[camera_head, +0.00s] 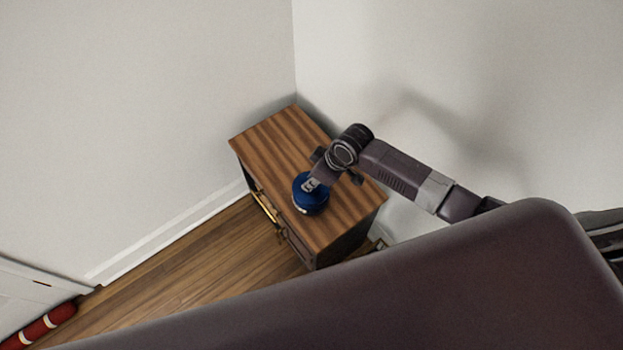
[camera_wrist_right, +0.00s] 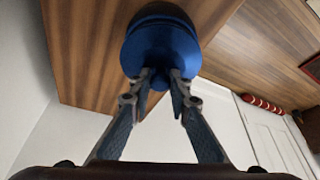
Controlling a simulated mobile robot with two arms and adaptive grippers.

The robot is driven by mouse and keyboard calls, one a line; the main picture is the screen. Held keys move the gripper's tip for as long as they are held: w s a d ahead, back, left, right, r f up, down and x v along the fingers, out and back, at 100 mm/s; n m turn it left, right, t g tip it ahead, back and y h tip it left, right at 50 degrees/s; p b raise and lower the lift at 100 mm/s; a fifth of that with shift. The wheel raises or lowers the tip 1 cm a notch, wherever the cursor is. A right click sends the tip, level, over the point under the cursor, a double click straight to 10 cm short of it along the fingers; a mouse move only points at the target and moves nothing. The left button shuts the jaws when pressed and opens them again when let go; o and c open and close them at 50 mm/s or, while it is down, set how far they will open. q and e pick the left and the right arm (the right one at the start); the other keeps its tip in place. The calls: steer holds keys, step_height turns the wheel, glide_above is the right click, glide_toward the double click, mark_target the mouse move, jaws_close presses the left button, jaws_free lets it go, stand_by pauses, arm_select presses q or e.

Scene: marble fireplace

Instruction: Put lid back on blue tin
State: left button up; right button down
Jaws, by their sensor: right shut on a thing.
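The blue tin (camera_head: 311,202) stands on the wooden cabinet top, near its front edge. My right gripper (camera_head: 311,184) reaches over it from the right. In the right wrist view my right gripper (camera_wrist_right: 160,76) is shut on the small knob of the blue lid (camera_wrist_right: 160,48). A darker round shape, seemingly the tin (camera_wrist_right: 160,10), shows just beyond the lid and in line with it. I cannot tell whether the lid touches the tin's rim or is slightly above it. My left gripper is not in view.
The wooden cabinet (camera_head: 275,140) stands in a corner against pale walls (camera_head: 150,100). Its top is otherwise clear. Wooden floor (camera_head: 190,275) lies in front. A red roll with white bands (camera_head: 45,325) lies by the white door at lower left.

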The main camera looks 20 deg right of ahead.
steer(key=shift+r+p, duration=0.1)
steer(key=shift+p, duration=0.55)
stand_by(0.8)
steer(key=shift+f, duration=0.25)
stand_by(0.8)
steer(key=shift+p, duration=0.45)
stand_by(0.5)
steer(key=c, duration=1.7)
jaws_free()
steer(key=shift+c, duration=0.2)
steer(key=shift+o, duration=0.4)
steer(key=o, duration=0.4)
steer(key=shift+r, duration=0.15)
